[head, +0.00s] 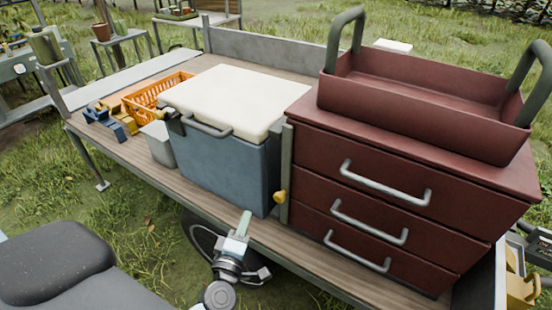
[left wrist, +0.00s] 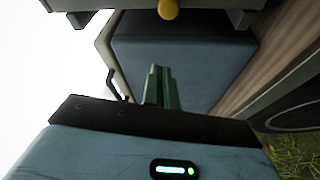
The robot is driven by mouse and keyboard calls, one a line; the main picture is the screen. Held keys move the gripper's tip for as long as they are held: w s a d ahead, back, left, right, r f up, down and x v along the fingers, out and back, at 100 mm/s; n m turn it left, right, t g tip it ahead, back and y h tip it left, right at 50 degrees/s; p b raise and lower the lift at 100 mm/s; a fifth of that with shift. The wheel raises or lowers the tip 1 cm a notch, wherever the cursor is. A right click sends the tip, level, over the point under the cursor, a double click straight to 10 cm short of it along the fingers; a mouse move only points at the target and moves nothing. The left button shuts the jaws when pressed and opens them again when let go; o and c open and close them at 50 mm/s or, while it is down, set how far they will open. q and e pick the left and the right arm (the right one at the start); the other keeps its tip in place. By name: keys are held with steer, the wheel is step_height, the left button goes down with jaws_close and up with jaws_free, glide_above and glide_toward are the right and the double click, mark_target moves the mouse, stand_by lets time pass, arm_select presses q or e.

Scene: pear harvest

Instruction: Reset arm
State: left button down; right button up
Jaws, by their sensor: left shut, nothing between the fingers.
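My left gripper (head: 244,223) is at the front edge of the wooden cart bed, in front of the blue cooler's lower right part. Its green fingers are together with nothing between them. The fingers also show in the left wrist view (left wrist: 160,88), pointing toward the blue cooler (left wrist: 185,65). In the head view the cooler (head: 217,165) has a shut cream lid (head: 222,98) and a dark front handle. I cannot tell whether the fingers touch anything. My right gripper is not in view.
A dark red drawer cabinet (head: 385,188) stands right of the cooler, with a red tray (head: 420,98) on top. A yellow knob (head: 280,196) sticks out between them. Left of the cooler are an orange crate (head: 150,98), a grey bin (head: 160,146) and blue-yellow tools (head: 108,120). Grass lies around the cart.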

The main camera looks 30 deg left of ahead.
arm_select(q)
steer(key=shift+d, duration=0.1)
steer(key=s+d+f+m+g+h+p, duration=0.1)
steer(key=s+d+f+m+g+h, duration=0.1)
steer(key=s+m, duration=0.4)
steer(key=s+d+f+m+g+h+p, duration=0.2)
steer(key=s+m, duration=0.5)
steer(key=s, duration=0.6)
steer(key=s+d+f+m+g+h+p, duration=0.2)
steer(key=s+d+f+m+g, duration=0.2)
steer(key=s+f+m, duration=0.3)
steer(key=s+g, duration=0.1)
steer(key=s, duration=0.1)
steer(key=shift+s+d+g+h, duration=0.3)
steer(key=shift+s, duration=0.05)
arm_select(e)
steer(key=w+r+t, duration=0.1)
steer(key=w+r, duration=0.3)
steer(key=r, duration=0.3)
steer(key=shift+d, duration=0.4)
arm_select(q)
steer(key=shift+f, duration=0.1)
